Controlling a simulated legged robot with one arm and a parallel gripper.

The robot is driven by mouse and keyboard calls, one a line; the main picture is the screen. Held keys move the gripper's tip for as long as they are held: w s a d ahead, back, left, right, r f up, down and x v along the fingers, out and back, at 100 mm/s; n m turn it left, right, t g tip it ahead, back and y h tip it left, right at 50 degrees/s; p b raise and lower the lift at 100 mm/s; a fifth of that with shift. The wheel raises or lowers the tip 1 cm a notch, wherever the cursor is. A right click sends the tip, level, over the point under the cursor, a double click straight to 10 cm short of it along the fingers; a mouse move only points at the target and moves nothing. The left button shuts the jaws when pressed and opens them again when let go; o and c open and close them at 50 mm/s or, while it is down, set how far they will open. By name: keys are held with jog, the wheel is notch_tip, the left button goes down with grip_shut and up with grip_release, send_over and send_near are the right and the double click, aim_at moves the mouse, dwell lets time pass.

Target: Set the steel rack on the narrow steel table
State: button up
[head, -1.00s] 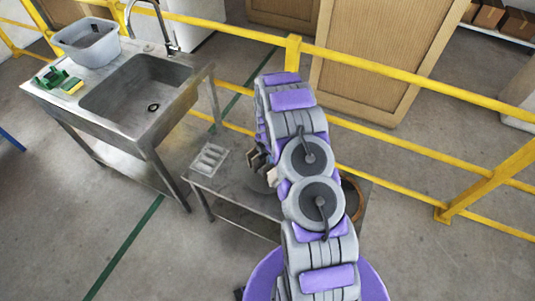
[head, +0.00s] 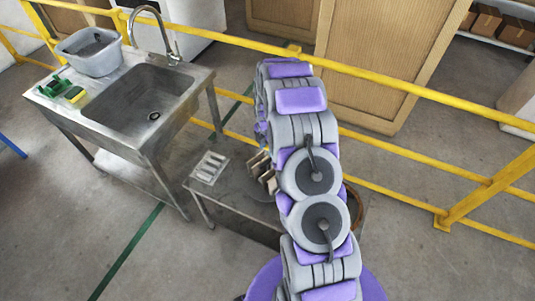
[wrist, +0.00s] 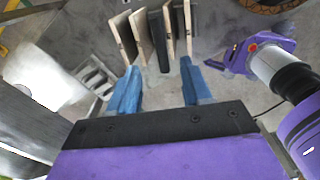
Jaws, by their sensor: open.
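The narrow steel table (head: 228,203) stands low, right of the sink. Several upright tan slabs (head: 263,170) show above its top beside my arm, and in the wrist view the slabs (wrist: 143,38) stand in a row with a dark upright piece (wrist: 159,42) among them. I cannot make out the steel rack's frame around them; the arm hides part of this spot in the head view. My gripper (wrist: 157,82) is open, its blue fingers apart with the row just beyond their tips. I cannot tell whether they touch it.
A slotted pale metal piece (head: 210,167) lies on the table's left part. The steel sink (head: 140,97) stands close on the left, with a grey tub (head: 92,58) on it. A yellow rail (head: 390,75) runs behind. A brown-rimmed round thing (head: 355,205) is partly hidden by my arm.

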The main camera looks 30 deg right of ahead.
jog(key=s+a+r+m, duration=0.5)
jog(key=s+r, duration=0.2)
jog(key=r, duration=0.4)
jog(key=s+a+r+m, duration=0.4)
jog(key=s+a+r, duration=0.25)
jog(key=r, duration=0.45)
jog(key=s+a+r+m, duration=0.1)
jog(key=s+m, duration=0.3)
jog(key=s, duration=0.5)
jog(key=s+a+r+m+g, duration=0.1)
jog(key=s+r+m, duration=0.3)
jog(key=s, duration=0.4)
jog(key=s+a+r+m, duration=0.3)
jog(key=s+m, duration=0.1)
jog(key=s, duration=0.5)
jog(key=shift+s+g, duration=0.3)
jog(key=shift+g, duration=0.1)
jog(key=shift+a, duration=0.1)
jog(key=shift+f+b, duration=0.9)
